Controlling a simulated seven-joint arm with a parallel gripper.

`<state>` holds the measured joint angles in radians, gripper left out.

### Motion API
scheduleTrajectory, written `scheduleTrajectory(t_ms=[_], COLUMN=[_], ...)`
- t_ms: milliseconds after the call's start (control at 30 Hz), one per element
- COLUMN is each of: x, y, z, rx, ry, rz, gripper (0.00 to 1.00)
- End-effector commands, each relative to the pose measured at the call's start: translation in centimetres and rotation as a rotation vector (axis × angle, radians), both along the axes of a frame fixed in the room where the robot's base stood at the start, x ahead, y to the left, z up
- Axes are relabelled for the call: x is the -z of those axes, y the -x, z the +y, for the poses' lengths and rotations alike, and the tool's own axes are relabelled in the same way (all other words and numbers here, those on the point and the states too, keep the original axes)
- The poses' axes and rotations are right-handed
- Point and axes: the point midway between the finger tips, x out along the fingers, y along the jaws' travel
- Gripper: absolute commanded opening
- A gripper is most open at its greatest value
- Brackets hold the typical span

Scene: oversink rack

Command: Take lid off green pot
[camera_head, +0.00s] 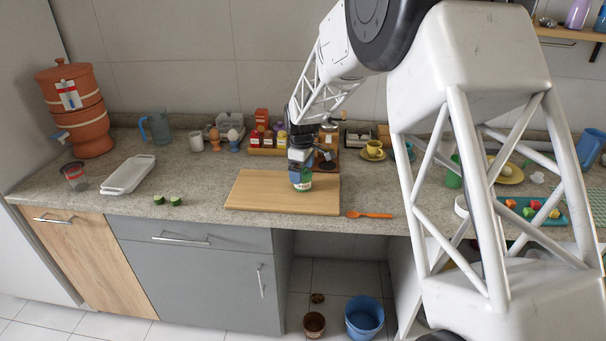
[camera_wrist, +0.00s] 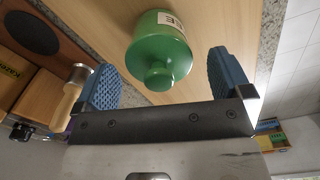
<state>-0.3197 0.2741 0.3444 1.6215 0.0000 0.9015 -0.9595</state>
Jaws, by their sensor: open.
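The green pot (camera_wrist: 150,27) stands on the wooden cutting board (camera_head: 245,190). Its round green lid (camera_wrist: 160,62) with a knob (camera_wrist: 159,75) faces the wrist camera and appears seated on the pot. My gripper (camera_wrist: 166,80) is open, with its blue ridged fingers on either side of the lid and knob; I see gaps between the fingers and the knob. A label is on the pot's side.
An orange spoon (camera_head: 370,215) lies right of the board. Cucumber pieces (camera_head: 176,201) and a white tray (camera_head: 128,174) are to the left. Behind the board stand egg cups (camera_head: 234,138) and a wooden rack of small boxes (camera_head: 262,150). The board's left part is clear.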

Motion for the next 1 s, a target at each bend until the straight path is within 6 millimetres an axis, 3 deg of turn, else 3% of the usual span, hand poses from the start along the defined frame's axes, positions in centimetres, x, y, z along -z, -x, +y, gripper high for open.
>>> scheduleTrajectory(t_ms=[100,467,767,1000], x=[0.0,0.0,-0.1,-1.4], y=[0.0,0.0,0.0,0.0], z=[0.0,0.0,0.0,0.0], rx=[0.0,0.0,0.0,0.0], ry=[0.0,0.0,0.0,-0.001], rz=[0.0,0.0,0.0,-0.001], gripper=[0.97,0.43,0.43,0.43])
